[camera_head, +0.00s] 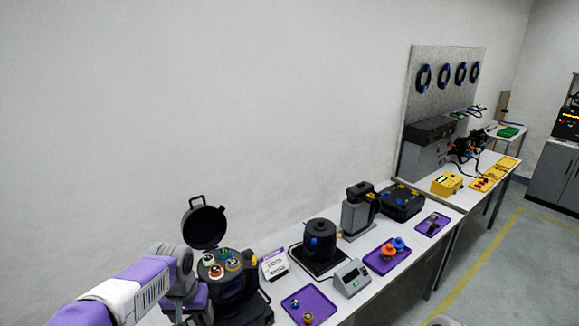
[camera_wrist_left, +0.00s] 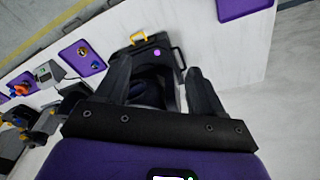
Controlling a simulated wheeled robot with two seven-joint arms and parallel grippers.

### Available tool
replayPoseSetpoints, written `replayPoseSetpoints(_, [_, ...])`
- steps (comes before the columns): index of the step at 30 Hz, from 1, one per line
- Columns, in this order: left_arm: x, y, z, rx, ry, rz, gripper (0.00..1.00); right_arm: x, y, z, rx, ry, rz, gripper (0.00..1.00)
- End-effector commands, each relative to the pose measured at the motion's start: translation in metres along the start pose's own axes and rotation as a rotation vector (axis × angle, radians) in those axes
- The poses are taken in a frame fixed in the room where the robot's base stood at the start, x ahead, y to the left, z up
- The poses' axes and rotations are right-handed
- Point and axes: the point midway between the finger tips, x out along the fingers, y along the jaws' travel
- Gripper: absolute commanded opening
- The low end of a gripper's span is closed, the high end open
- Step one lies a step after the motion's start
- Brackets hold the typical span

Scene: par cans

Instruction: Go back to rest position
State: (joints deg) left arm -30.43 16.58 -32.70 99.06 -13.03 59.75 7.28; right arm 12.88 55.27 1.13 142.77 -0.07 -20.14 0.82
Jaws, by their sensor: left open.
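My left arm comes in from the lower left in the head view, with its left gripper (camera_head: 193,300) low beside a black round pot (camera_head: 238,290). The pot's lid (camera_head: 204,226) stands open, and several small coloured-top cans (camera_head: 216,271) sit inside. In the left wrist view the two black fingers of the left gripper (camera_wrist_left: 157,68) are spread apart with nothing held between them. My right gripper is not in view.
The white table (camera_head: 345,312) holds a purple tray (camera_head: 322,307), a grey meter (camera_head: 352,278), a black canister (camera_head: 320,238) and another purple tray (camera_head: 376,265). A small label card (camera_head: 274,263) stands by the pot.

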Motion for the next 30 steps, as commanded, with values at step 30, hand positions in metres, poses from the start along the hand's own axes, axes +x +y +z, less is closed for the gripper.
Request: replayPoseSetpoints(30, [0.412,0.108,0.243,-0.169,-0.142,0.328,0.68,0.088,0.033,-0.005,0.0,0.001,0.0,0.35])
